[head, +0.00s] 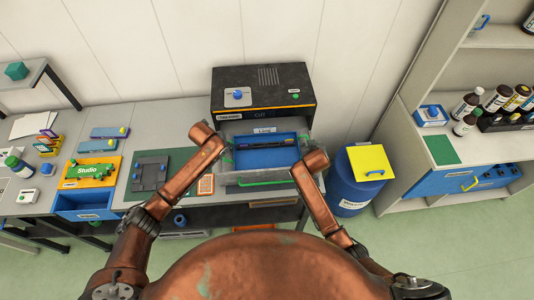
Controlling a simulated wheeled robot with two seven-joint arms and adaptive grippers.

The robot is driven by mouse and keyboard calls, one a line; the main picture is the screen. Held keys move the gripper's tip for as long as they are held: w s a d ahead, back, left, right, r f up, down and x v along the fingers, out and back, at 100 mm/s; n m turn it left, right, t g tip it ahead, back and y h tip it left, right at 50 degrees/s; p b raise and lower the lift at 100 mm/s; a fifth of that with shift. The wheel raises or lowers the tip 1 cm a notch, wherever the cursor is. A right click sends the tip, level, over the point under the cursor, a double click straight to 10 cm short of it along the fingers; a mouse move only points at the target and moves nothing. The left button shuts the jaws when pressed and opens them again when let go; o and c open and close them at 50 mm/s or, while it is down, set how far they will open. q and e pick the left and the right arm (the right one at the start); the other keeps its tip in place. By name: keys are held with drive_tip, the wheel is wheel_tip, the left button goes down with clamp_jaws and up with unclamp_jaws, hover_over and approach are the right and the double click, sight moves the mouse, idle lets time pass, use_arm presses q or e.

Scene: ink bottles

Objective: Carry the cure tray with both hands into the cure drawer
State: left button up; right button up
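The blue cure tray (265,157) lies within the grey, see-through cure drawer (232,172), which is pulled out below the front of the black cure unit (290,80). A dark strip shows along the tray's middle. A green bar (262,182) runs along the drawer's front. My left wrist (207,134) is at the tray's left side and my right wrist (314,162) is at its right side. The fingers of both grippers are not clear, so I cannot tell whether they touch the tray or whether it rests on the drawer floor.
A shelf with bottles (497,97) is at right.

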use_arm(q)
drive_tip(key=shift+r, duration=0.1)
use_arm(e)
drive_tip(key=shift+a, duration=0.1)
use_arm(q)
drive_tip(key=shift+s+r, duration=0.15)
drive_tip(key=shift+r, duration=0.25)
use_arm(e)
drive_tip(key=shift+s+a+r, duration=0.15)
drive_tip(key=shift+s+r, duration=0.2)
drive_tip(key=shift+r, duration=0.05)
use_arm(q)
drive_tip(key=v, duration=1.1)
use_arm(e)
drive_tip(key=d+v, duration=0.1)
drive_tip(key=v, duration=1)
drive_tip(key=shift+a, duration=0.45)
